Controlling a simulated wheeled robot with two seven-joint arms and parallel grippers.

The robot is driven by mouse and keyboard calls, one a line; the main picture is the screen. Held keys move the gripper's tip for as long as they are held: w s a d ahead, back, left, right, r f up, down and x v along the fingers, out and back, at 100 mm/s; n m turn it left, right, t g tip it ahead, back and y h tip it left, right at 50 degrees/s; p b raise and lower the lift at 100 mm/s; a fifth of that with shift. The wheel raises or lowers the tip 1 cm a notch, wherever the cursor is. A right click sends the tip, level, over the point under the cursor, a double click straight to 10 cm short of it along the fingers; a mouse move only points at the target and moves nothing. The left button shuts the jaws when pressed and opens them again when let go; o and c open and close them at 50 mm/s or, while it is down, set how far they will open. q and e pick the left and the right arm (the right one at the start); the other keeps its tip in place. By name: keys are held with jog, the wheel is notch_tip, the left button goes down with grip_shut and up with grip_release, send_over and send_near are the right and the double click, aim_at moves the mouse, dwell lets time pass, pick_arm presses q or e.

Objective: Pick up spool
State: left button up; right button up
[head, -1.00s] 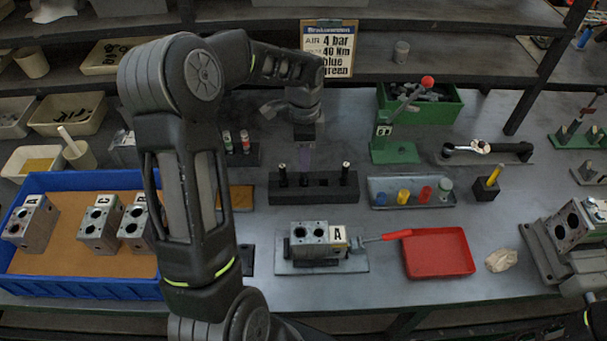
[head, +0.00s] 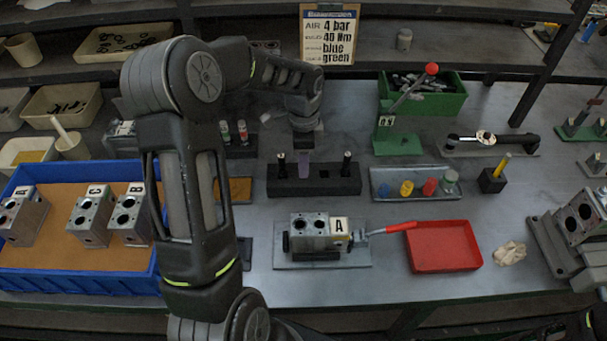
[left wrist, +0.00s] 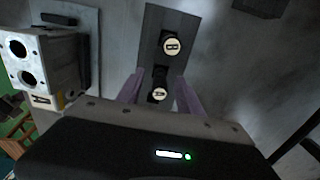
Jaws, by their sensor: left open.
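The dark spool rack (head: 313,180) stands in the middle of the bench. Dark spools with pale tops rise from it at its left (head: 282,163) and right (head: 346,163). My left gripper (head: 304,163) points down over the rack between them; only a purple finger shows there. In the left wrist view, its two purple fingers (left wrist: 159,92) are apart, one on each side of a spool top marked A (left wrist: 159,94). Another spool top marked B (left wrist: 171,46) is just beyond. I cannot tell whether the fingers touch the spool. My right gripper is out of view.
A valve block marked A (head: 310,230) sits in a fixture in front of the rack, with a red tray (head: 443,246) to its right. A blue bin (head: 80,287) with valve blocks is at left. A grey tray (head: 414,192) of coloured pieces lies right of the rack.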

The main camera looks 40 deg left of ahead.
pick_arm(q)
jog(key=shift+f+b, duration=0.3)
jog(key=shift+f, duration=0.6)
jog(key=shift+r, duration=0.1)
grip_shut()
